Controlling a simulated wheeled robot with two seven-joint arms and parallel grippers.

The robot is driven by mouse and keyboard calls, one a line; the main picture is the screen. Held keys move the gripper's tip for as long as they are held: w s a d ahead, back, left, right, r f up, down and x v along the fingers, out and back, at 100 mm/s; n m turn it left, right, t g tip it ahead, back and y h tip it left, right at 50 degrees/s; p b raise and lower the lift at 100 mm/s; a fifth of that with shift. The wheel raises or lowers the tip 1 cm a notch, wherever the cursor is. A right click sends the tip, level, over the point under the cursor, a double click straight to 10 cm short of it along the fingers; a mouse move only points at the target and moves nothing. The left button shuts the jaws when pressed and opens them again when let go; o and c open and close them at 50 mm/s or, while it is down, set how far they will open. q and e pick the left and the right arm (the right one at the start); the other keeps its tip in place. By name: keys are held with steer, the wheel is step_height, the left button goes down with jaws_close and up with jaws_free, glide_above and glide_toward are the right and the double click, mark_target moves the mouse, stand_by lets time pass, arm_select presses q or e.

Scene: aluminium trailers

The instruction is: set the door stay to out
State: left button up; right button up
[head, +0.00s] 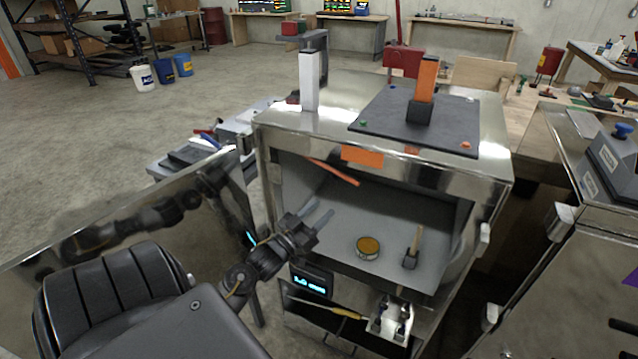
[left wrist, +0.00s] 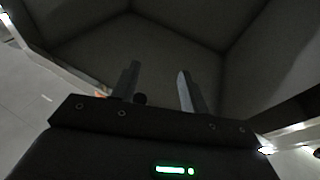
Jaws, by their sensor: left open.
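A metal cabinet (head: 480,168) stands in front of me with its front open. Its reflective door (head: 130,208) is swung out to the left. A thin orange-red bar (head: 333,172) slants across the upper left of the opening; it may be the door stay, but I cannot tell its setting. My left gripper (head: 320,217) is open and empty at the left of the opening, below the bar and apart from it. In the left wrist view its two fingers (left wrist: 158,92) are spread, facing the dim grey interior. My right gripper is out of view.
On the cabinet floor are a round tin (head: 368,247) and a small block with an upright handle (head: 411,247). A dark plate (head: 415,122) lies on the cabinet top. Another metal cabinet (head: 590,240) stands close at the right. Open floor lies at the far left.

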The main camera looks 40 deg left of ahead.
arm_select(q)
step_height(320, 180, down, 22)
steer(key=s+d+n+g+y, duration=0.1)
steer(key=s+d+g, duration=0.1)
steer(key=g, duration=0.3)
steer(key=shift+s+d+r, duration=0.25)
steer(key=shift+d, duration=0.15)
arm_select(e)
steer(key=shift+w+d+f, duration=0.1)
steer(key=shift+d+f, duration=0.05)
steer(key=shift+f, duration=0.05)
